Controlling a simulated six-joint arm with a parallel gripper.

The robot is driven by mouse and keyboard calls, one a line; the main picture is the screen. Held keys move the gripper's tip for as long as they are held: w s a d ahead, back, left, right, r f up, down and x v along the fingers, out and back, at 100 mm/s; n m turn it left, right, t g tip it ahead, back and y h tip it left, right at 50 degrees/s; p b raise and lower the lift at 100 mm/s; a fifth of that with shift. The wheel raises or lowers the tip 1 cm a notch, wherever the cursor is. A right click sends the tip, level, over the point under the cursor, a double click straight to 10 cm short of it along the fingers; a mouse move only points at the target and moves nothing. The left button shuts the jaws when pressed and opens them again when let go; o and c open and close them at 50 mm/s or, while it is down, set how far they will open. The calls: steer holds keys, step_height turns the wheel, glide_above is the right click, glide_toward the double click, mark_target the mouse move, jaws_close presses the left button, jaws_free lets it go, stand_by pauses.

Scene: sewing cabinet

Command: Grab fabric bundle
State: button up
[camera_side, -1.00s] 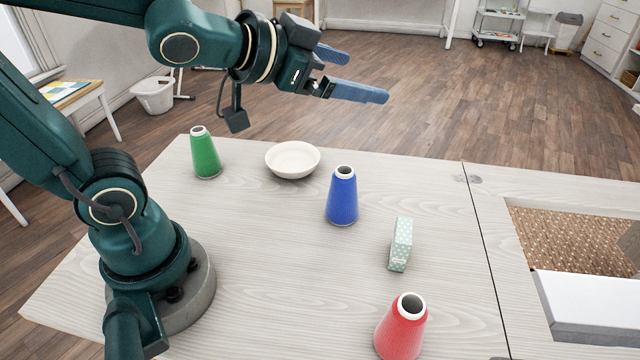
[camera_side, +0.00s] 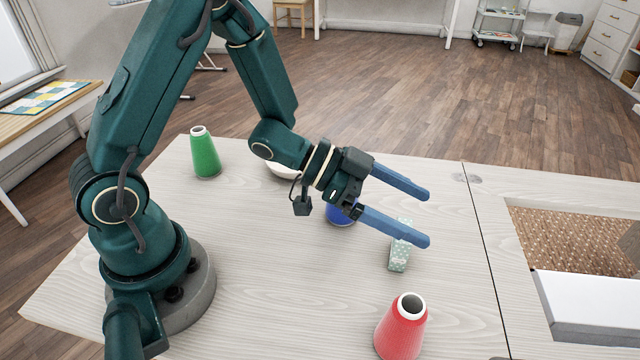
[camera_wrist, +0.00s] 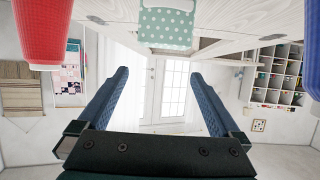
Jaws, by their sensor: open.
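The fabric bundle (camera_side: 398,258) is a small green block with white dots, standing on the table; one finger hides its upper part in the side view. It also shows at the top of the wrist view (camera_wrist: 166,27), ahead of the fingers and between their lines. My gripper (camera_side: 428,217) has two long blue fingers spread wide and empty. In the side view it reaches to the right, with its fingers over the bundle's area but apart from it as far as I can tell. The fingers also show in the wrist view (camera_wrist: 160,90).
A red cone spool (camera_side: 400,330) stands in front of the bundle. A blue spool (camera_side: 341,215) is mostly hidden behind my gripper. A green spool (camera_side: 205,155) and a partly hidden white bowl (camera_side: 281,170) stand farther back. A recessed opening (camera_side: 570,240) lies at right.

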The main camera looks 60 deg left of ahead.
steer(key=shift+f, duration=1.7)
step_height(320, 180, down, 3)
steer(key=shift+r, duration=0.1)
steer(key=shift+x, duration=1.2)
steer(key=shift+w+d, duration=0.2)
steer(key=shift+w, duration=0.05)
steer(key=shift+c, duration=0.3)
steer(key=c, duration=1.3)
steer(key=shift+o, duration=0.2)
steer(key=shift+r, duration=0.2)
